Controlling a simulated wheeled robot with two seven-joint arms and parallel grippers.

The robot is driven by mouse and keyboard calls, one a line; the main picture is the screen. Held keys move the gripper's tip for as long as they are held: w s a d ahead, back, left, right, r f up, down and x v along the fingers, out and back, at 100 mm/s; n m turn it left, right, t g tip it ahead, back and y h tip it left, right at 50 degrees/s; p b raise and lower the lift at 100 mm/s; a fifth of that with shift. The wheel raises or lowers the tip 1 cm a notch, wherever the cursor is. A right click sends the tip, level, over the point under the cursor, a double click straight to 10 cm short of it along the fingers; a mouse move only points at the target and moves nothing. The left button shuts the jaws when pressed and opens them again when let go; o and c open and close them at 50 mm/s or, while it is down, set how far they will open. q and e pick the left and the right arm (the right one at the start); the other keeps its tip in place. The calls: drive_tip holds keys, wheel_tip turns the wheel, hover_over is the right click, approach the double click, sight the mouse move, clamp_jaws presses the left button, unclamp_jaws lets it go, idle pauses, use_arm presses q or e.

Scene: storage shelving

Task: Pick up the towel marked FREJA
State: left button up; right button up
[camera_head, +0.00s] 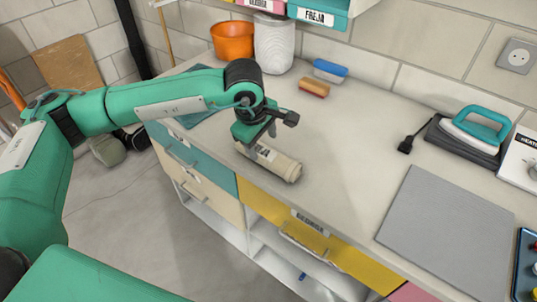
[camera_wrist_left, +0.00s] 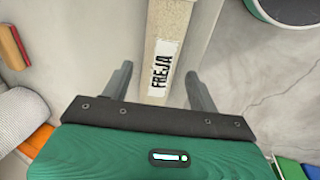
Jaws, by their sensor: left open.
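The towel (camera_head: 279,166) is a beige roll lying on the grey countertop near its front edge. Its white label reads FREJA in the left wrist view (camera_wrist_left: 162,68); in the head view my gripper partly covers the label. My left gripper (camera_head: 258,136) is above the towel's left part, pointing down. In the left wrist view, the open fingers (camera_wrist_left: 158,85) stand one on each side of the towel, with a gap to it on both sides. I cannot tell how far down the fingers reach. My right gripper is in neither view.
An orange pot (camera_head: 233,41), a white ribbed container (camera_head: 274,44) and two brushes (camera_head: 314,88) stand behind the towel. A grey mat (camera_head: 447,240) and a teal iron (camera_head: 472,130) lie to the right. The counter (camera_head: 345,160) between is clear. A shelf box marked FREJA (camera_head: 318,13) hangs above.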

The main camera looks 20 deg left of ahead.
sight(264, 149)
use_arm(q)
drive_tip(key=p+x, duration=0.1)
drive_tip(key=x, duration=0.3)
drive_tip(key=shift+w+a+f, duration=0.1)
drive_tip(key=shift+w+a, duration=0.05)
drive_tip(key=shift+w+f, duration=0.15)
drive_tip(key=shift+f, duration=0.35)
drive_tip(key=c, duration=0.8)
drive_tip(key=shift+o, duration=0.2)
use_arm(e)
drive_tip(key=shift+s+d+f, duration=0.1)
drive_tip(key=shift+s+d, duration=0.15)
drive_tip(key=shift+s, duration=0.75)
use_arm(q)
drive_tip(key=shift+r, duration=0.2)
